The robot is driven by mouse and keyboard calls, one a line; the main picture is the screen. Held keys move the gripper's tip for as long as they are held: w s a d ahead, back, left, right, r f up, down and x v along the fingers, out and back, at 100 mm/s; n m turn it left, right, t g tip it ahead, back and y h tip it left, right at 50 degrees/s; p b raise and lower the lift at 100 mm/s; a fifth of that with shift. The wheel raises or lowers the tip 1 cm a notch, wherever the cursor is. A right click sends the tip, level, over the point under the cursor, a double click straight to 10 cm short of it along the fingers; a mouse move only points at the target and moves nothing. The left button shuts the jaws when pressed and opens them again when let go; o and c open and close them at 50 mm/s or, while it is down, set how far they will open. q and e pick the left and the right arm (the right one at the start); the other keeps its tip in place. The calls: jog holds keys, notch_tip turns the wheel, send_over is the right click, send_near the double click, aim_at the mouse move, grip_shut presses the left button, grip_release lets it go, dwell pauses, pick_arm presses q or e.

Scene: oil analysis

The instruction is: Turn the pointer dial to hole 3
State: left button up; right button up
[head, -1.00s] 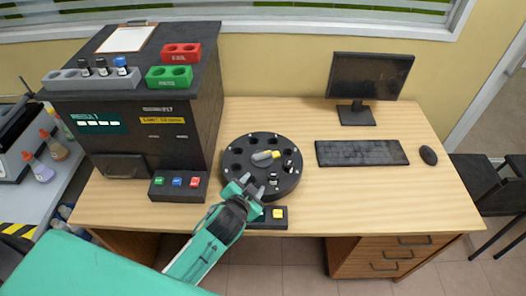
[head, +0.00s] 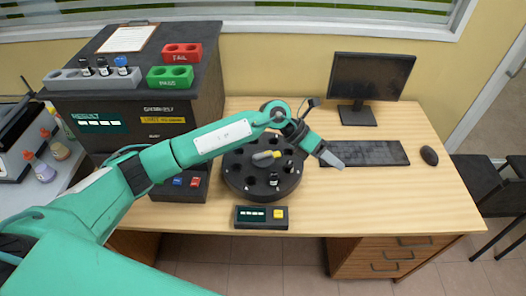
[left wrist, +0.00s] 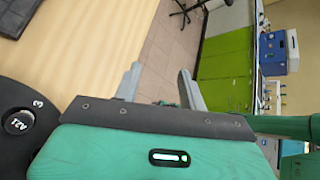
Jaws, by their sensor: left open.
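The round black dial (head: 235,186) lies on the desk, with holes around its rim. Its grey pointer (head: 262,157) with a yellow end is in the middle, the yellow end towards the right. Dark vials stand in front and right holes. In the left wrist view part of the dial (left wrist: 45,128) shows a vial cap (left wrist: 17,122) marked A21 beside the number 3. My left gripper (head: 333,158) is open and empty, right of the dial near the keyboard; its spread fingers (left wrist: 158,88) show in the wrist view. My left arm hides the dial's back edge. My right gripper is not in view.
A small display box (head: 262,224) with a yellow button stands in front of the dial. The black analyser (head: 180,110) is at left, with racks on top. A keyboard (head: 385,153), monitor (head: 370,75) and mouse (head: 429,155) are at right. The front right desk is clear.

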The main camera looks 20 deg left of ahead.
pick_arm(q)
jog(key=w+a+f+m+y, duration=0.15)
jog(key=w+a+y, duration=0.3)
jog(key=a, duration=0.45)
jog(key=r+y, duration=0.2)
jog(key=y, duration=0.5)
send_over(263, 153)
jog(key=shift+n+t, duration=0.25)
jog(key=shift+t, duration=0.05)
notch_tip(263, 153, down, 6)
jog(key=b, duration=0.3)
jog(key=shift+s+f, duration=0.15)
jog(key=shift+f, duration=0.05)
notch_tip(263, 153, down, 6)
jog(key=b, duration=0.3)
jog(key=shift+f, duration=0.6)
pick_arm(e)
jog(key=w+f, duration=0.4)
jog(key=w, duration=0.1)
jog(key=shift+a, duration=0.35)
pick_arm(q)
jog(key=shift+c, duration=0.2)
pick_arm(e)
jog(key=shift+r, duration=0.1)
pick_arm(q)
grip_shut()
